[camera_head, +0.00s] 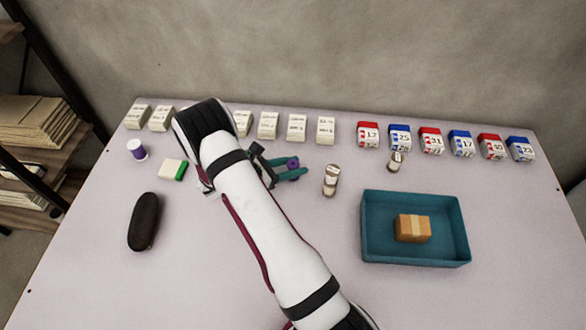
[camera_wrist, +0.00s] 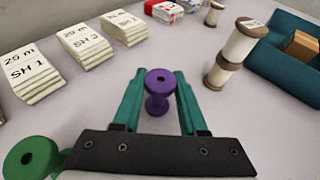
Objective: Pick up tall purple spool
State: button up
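A purple spool (camera_wrist: 160,90) with a narrow waist stands upright between the two teal fingers of my gripper (camera_wrist: 159,84) in the wrist view. The fingers are apart, one on each side of the spool, with small gaps to its rims. In the head view the gripper (camera_head: 289,168) reaches right from the wrist, and the purple spool (camera_head: 292,163) shows partly behind the fingers. Another purple spool (camera_head: 137,149) with a white top stands at the far left.
A green spool (camera_wrist: 30,158) is left of my gripper. Stacked pale spools (camera_head: 330,180) stand to its right, before a teal tray (camera_head: 370,240) holding a brown box (camera_head: 413,228). Label stacks (camera_head: 267,125) line the back. A dark case (camera_head: 145,221) and green-white block (camera_head: 173,170) lie left.

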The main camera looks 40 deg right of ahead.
grip_shut()
